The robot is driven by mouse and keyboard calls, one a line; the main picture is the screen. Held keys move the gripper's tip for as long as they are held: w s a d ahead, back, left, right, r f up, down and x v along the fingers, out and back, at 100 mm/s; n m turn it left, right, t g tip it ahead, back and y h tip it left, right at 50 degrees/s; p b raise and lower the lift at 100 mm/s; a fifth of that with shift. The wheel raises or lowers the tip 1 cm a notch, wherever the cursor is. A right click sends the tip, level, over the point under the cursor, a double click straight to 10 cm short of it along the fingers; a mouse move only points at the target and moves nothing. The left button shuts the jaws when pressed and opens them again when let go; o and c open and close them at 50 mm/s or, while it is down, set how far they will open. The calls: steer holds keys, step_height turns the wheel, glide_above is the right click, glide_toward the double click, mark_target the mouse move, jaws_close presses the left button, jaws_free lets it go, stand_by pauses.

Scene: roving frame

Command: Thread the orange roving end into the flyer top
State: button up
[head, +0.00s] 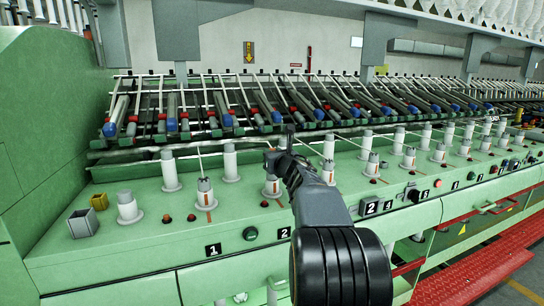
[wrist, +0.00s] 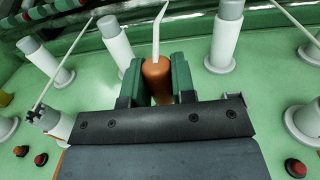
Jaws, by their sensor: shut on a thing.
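My gripper (wrist: 157,80) is shut on the orange roving end (wrist: 157,70), a short orange-brown piece between its green-grey jaws. A white strand (wrist: 157,30) rises from it. In the head view my gripper (head: 280,152) is above the front row of spindles. A flyer top (head: 271,178) on a white spindle with an orange mark stands just below my gripper, apart from it as far as I can see. In the wrist view the jaws and gripper body hide what is directly below. Another flyer top (head: 204,185), left of it, has a white strand running into it.
White bobbins (head: 230,163) stand close behind and beside my gripper. A grey box (head: 83,223) and a yellow box (head: 99,201) sit at the left end. Slanted rollers (head: 221,105) are behind.

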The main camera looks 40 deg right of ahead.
steer(key=shift+f+b, duration=0.7)
steer(key=shift+b, duration=0.2)
steer(key=o, duration=1)
steer(key=shift+o, duration=0.3)
steer(key=o, duration=0.4)
steer(key=shift+r, duration=0.15)
steer(key=shift+r+p, duration=4.1)
steer(key=shift+r, duration=0.8)
